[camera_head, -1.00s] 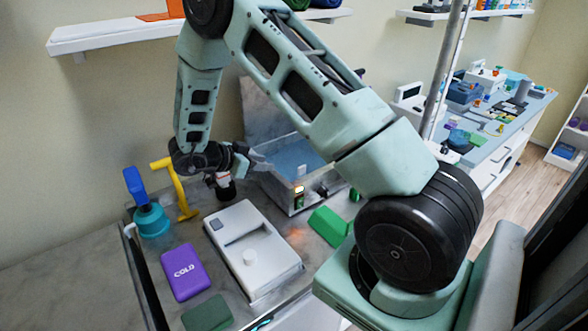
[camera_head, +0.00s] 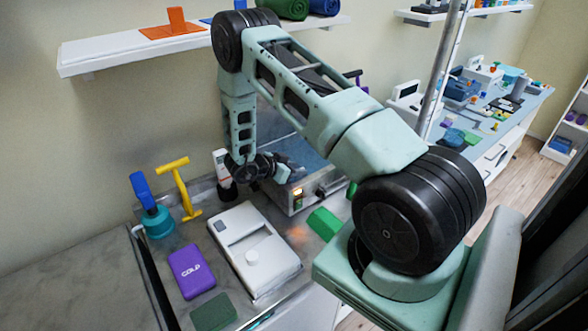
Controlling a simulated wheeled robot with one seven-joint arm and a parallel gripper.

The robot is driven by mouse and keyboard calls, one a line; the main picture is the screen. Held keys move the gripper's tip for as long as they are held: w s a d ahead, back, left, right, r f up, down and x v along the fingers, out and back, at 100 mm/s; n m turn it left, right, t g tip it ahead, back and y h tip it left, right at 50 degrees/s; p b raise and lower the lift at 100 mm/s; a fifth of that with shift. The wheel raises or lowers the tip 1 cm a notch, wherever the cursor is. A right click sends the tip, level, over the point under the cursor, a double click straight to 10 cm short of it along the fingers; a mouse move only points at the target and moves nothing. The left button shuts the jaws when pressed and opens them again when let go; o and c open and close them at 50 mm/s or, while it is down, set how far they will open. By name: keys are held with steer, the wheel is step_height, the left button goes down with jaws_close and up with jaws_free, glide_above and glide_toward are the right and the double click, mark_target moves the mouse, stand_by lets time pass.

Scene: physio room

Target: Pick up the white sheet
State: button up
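My gripper (camera_head: 289,168) is over the left side of an open metal bath (camera_head: 312,187) with a blue interior. It points right, and its fingers are too small and partly covered to tell open from shut. I cannot make out a white sheet clearly in this view. My gripper and arm hide much of the bath's inside, so a sheet there could be covered. I see nothing clearly held.
A white box-shaped device (camera_head: 273,262), a purple cold pack (camera_head: 190,271), a green block (camera_head: 323,224) and a yellow T-shaped tool (camera_head: 181,188) share the metal counter. A white-and-red bottle (camera_head: 222,168) stands close left of my gripper. A shelf (camera_head: 115,53) hangs above.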

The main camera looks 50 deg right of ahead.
steer(key=shift+d+f, duration=0.1)
jaws_close()
